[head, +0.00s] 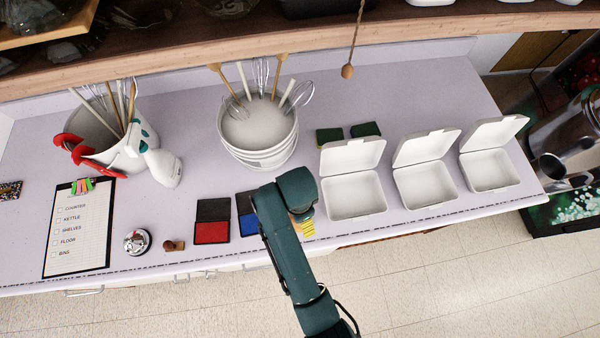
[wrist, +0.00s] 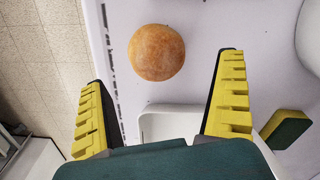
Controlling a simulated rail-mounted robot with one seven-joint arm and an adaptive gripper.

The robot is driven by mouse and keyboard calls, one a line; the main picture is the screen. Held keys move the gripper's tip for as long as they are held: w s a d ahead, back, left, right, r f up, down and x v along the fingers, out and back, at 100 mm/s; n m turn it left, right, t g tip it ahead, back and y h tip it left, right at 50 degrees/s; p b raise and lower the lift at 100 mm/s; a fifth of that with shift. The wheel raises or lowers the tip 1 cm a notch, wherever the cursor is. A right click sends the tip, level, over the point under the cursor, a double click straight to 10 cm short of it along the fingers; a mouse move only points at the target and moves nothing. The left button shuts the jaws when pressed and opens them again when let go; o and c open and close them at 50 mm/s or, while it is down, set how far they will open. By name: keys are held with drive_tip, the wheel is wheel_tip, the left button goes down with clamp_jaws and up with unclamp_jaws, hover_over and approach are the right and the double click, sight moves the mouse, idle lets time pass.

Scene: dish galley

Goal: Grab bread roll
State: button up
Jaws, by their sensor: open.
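The bread roll (wrist: 157,52) is round and golden brown. In the wrist view it sits on the pale counter near its edge, just beyond the gap between my fingertips, and nothing touches it. My gripper (wrist: 164,82) is open and empty, with a yellow ridged finger on each side. In the head view my gripper (head: 306,227) is mostly hidden under my green arm; only bits of yellow finger show. The roll is largely or wholly hidden there behind my arm.
Three open white boxes (head: 352,192) stand right of my arm. Green sponges (head: 365,130) lie behind them. A stack of white bowls (head: 262,150) with utensils stands behind my arm. Red (head: 211,232) and blue (head: 248,224) pads, a bell (head: 137,242) and a clipboard (head: 80,228) lie left.

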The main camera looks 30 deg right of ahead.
drive_tip(key=f, duration=0.4)
drive_tip(key=shift+s+f+p, duration=0.35)
drive_tip(key=shift+f, duration=0.05)
drive_tip(key=shift+w+f, duration=0.1)
drive_tip(key=shift+f, duration=0.4)
drive_tip(key=c, duration=1)
drive_tip(key=shift+c, duration=0.2)
